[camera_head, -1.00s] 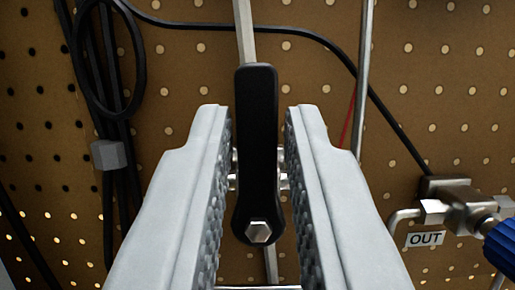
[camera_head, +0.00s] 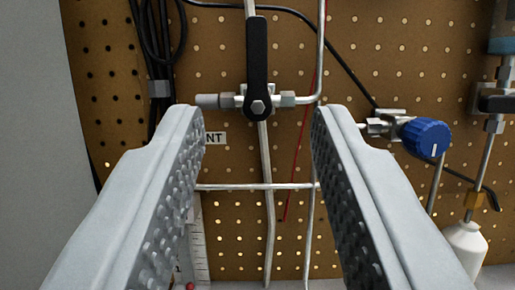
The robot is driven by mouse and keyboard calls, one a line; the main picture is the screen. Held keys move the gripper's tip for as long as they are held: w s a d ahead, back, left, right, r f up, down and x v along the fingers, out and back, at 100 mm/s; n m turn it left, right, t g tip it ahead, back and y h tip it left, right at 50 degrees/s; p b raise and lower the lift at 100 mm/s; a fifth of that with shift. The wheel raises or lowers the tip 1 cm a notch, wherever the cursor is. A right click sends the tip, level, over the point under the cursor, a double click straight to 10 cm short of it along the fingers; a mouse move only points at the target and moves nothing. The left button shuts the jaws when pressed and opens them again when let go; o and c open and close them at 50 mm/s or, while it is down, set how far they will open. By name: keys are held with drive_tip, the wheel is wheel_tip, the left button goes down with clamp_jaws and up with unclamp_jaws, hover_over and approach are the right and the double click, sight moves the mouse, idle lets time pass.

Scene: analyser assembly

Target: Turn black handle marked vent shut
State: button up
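The black handle (camera_head: 257,58) sits on a silver valve in the upper middle of the head camera view. It points straight up, in line with the vertical tube, and a hex bolt fixes its lower end. A label (camera_head: 215,138) below left of the valve shows "NT"; the rest of it is hidden behind my left finger. My gripper (camera_head: 255,118) is open and empty. Its two grey, studded fingers are wide apart, nearer the camera than the handle, with the handle between and above their tips. Neither finger appears to touch it.
A blue knob (camera_head: 426,138) on a valve stands to the right. A white bottle (camera_head: 465,250) hangs lower right. A horizontal tube (camera_head: 255,187) crosses below the handle. Black cables (camera_head: 158,45) hang at upper left. A brown pegboard (camera_head: 350,75) backs everything.

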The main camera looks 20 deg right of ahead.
drive_tip(key=v, duration=0.7)
drive_tip(key=shift+s+f, duration=0.15)
drive_tip(key=shift+s, duration=0.2)
idle(1.1)
